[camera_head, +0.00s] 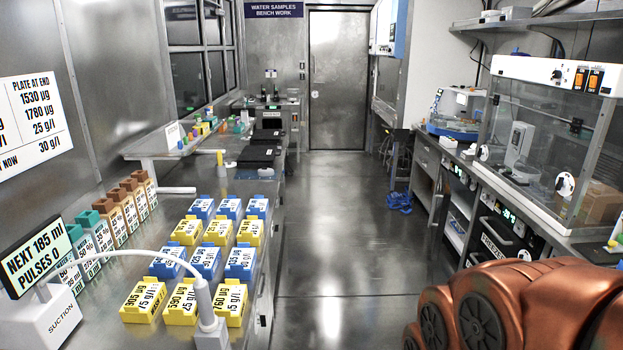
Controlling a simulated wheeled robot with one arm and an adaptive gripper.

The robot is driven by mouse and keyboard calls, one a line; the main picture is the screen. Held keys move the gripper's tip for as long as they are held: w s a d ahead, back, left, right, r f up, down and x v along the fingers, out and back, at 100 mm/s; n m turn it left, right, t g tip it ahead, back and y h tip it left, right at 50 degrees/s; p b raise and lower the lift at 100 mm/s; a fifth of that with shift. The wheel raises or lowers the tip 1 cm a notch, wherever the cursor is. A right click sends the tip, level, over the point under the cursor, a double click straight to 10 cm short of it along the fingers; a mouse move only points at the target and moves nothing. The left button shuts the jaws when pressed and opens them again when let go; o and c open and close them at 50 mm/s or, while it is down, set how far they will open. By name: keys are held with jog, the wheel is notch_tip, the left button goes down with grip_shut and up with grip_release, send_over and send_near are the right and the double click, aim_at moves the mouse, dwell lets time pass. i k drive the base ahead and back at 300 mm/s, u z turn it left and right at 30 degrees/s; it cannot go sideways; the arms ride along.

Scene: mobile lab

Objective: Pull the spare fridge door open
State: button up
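No door in view carries a label I can read as spare fridge. Under the right-hand counter is a row of units with small lit displays. One dark-fronted unit (497,238) has a curved handle and white lettering that seems to read freezer. A lit display (508,216) sits to the right above its handle. The fronts are seen at a steep angle and look shut. My copper-coloured arm links fill the lower right corner and hide the near part of this counter. My gripper is not in view.
The aisle floor (335,230) is clear down to the closed metal door (338,80). The left bench (110,270) holds labelled blocks and a suction stand (45,318). A glass-fronted cabinet (545,135) stands on the right counter.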

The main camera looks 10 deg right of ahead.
aim_at(442, 197)
jog(key=z, duration=0.25)
jog(key=i, duration=1.7)
jog(key=z, duration=0.65)
jog(key=i, duration=1.4)
jog(key=z, duration=0.3)
jog(key=k, duration=0.45)
jog(key=u, duration=0.45)
jog(key=i, duration=1.2)
jog(key=u, duration=0.55)
